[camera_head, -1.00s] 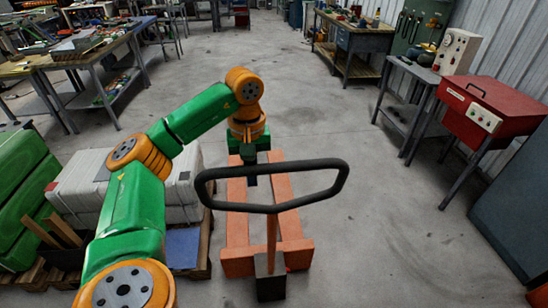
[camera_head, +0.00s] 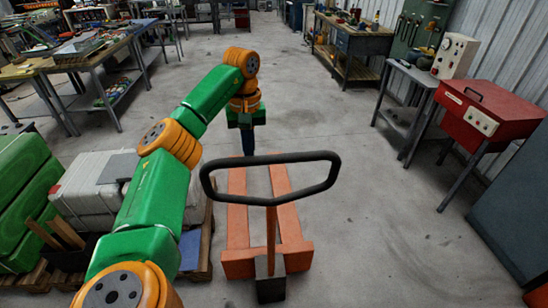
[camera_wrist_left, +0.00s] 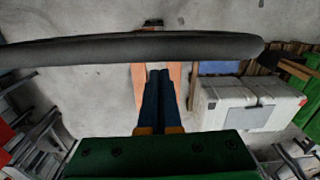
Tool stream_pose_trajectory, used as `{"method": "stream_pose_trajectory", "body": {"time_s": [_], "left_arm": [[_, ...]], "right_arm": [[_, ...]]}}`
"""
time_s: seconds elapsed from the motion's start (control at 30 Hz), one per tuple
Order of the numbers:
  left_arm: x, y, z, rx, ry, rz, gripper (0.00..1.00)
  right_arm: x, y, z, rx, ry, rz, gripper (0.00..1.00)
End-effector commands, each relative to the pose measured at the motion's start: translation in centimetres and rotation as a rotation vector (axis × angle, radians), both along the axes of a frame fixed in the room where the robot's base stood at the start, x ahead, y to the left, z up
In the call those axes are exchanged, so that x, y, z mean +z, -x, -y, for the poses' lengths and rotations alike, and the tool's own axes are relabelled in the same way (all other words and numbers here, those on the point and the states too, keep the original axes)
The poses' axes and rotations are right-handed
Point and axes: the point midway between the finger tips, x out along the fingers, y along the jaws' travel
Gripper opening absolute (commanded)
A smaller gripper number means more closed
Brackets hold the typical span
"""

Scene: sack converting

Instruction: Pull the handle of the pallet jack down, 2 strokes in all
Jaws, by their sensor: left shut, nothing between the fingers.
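The orange pallet jack (camera_head: 238,225) stands on the floor in the middle of the head view, its forks pointing away from me. Its black loop handle (camera_head: 322,186) sits on top of an orange shaft (camera_head: 271,232). My left gripper (camera_head: 249,147) is just beyond the far bar of the loop, shut and empty. In the left wrist view, the black handle bar (camera_wrist_left: 120,48) runs across the picture past the blue fingertips (camera_wrist_left: 159,73). The fingers are together and do not hold the bar; I cannot tell whether they touch it. My right gripper is not in view.
White cases (camera_head: 85,190) on a wooden pallet and green sacks (camera_head: 25,200) are close on the left. A red machine (camera_head: 490,108) and a small grey table (camera_head: 413,75) stand on the right. The floor (camera_head: 390,240) to the right of the jack is clear.

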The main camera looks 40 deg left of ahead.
Motion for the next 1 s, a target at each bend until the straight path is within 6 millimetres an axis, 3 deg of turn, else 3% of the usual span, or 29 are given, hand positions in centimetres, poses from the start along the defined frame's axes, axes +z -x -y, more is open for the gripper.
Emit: {"method": "stream_pose_trajectory", "body": {"time_s": [0.6, 1.0], "left_arm": [[8.4, -0.1, 0.1, 0.001, 0.002, -0.004, 0.00], [9.2, 0.0, 0.0, 0.001, -0.001, 0.001, 0.00]], "right_arm": [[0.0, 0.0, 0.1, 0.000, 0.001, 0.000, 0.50], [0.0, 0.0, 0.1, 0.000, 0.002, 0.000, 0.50]]}}
